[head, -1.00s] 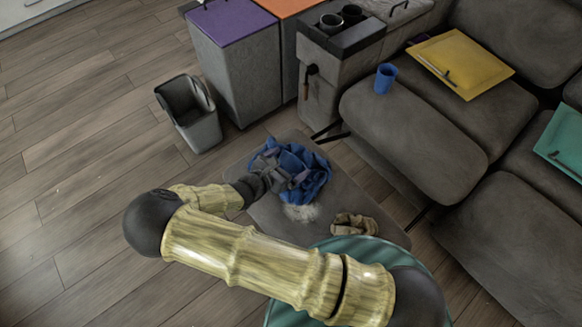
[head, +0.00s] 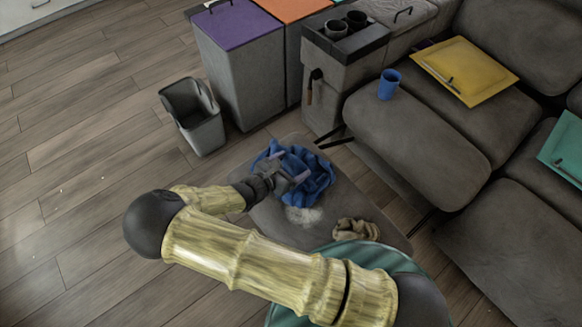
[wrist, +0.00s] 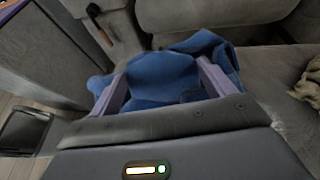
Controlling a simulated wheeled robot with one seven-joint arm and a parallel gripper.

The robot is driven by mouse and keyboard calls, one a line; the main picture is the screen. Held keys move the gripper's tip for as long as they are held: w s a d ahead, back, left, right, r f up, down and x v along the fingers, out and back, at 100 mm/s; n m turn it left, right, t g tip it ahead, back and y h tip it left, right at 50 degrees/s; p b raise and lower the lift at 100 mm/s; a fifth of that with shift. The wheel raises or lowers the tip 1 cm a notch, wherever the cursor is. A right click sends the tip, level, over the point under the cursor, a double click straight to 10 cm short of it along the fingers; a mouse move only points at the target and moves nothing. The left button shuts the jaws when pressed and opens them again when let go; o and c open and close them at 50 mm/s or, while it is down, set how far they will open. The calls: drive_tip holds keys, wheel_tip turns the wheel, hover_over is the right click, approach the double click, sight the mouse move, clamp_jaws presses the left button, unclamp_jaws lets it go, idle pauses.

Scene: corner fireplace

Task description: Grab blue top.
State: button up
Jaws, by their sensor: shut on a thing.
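The blue top (head: 318,172) is a crumpled cloth on the grey padded bench (head: 262,218). My gripper (head: 290,168) is over its left side, with its purple fingers set apart and blue cloth between them. In the wrist view the blue top (wrist: 160,75) fills the space between the fingers, and a fold rises behind the right finger. My gripper (wrist: 162,85) is shut on the cloth there. The cloth's underside is hidden, and I cannot tell whether any of it is off the bench.
A beige crumpled cloth (head: 355,229) and a whitish fuzzy patch (head: 303,215) are on the same bench. A grey bin (head: 193,118) stands at left. Lidded boxes (head: 240,70) stand behind.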

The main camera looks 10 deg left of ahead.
sight(291, 172)
wheel_tip(291, 172, up, 9)
drive_tip(key=p, duration=0.2)
idle(0.5)
